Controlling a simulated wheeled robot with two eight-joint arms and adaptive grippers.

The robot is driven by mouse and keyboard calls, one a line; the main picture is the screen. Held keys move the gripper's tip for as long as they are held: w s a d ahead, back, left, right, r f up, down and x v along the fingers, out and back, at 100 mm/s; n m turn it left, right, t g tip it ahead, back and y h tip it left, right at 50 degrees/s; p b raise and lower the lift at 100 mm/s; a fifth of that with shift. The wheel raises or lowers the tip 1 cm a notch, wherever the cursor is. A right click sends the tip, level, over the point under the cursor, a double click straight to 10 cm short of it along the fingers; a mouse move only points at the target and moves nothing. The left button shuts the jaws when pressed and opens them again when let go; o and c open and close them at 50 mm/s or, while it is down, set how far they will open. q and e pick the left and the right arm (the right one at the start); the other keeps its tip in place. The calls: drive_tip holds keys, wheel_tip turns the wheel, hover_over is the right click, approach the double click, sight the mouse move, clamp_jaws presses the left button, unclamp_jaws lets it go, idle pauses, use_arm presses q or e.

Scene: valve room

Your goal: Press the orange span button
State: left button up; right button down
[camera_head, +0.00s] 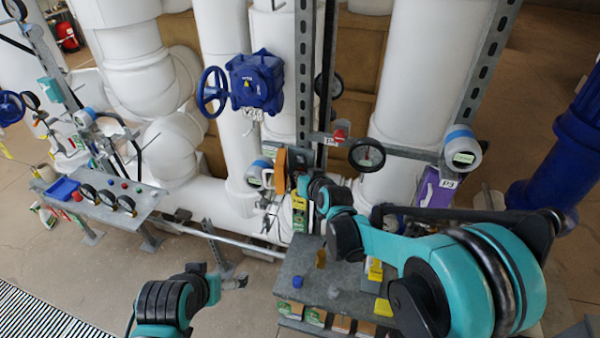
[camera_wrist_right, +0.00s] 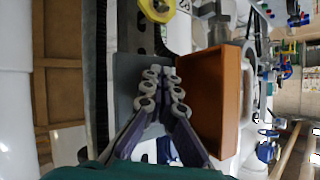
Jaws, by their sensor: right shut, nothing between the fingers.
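An orange block (camera_head: 281,170) stands upright among the instruments in the middle of the head view. In the right wrist view it is a large orange box-like piece (camera_wrist_right: 207,105), just right of the fingers. I cannot make out a separate button face on it. My right gripper (camera_head: 305,186) is beside the block, on its right, partly hidden by its own wrist. In the right wrist view the right gripper (camera_wrist_right: 164,78) is shut and empty, its fingertips in front of a grey plate (camera_wrist_right: 128,72). Whether they touch anything is unclear. My left gripper (camera_head: 236,282) is low, away from the block.
A grey bench (camera_head: 335,280) holds a blue cap (camera_head: 297,281) and yellow items below my right arm. A blue valve (camera_head: 255,82) and white pipes stand behind. A gauge (camera_head: 367,155) and purple box (camera_head: 437,189) are to the right. A gauge table (camera_head: 140,203) stands left.

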drive_tip(key=shift+s, duration=0.1)
drive_tip(key=shift+s+a, duration=0.3)
drive_tip(key=shift+s, duration=0.45)
drive_tip(key=shift+s+a, duration=0.25)
drive_tip(key=shift+s, duration=0.55)
drive_tip(key=shift+s+a, duration=0.25)
drive_tip(key=shift+s, duration=0.55)
drive_tip(key=shift+s+a, duration=0.25)
drive_tip(key=shift+s, duration=0.55)
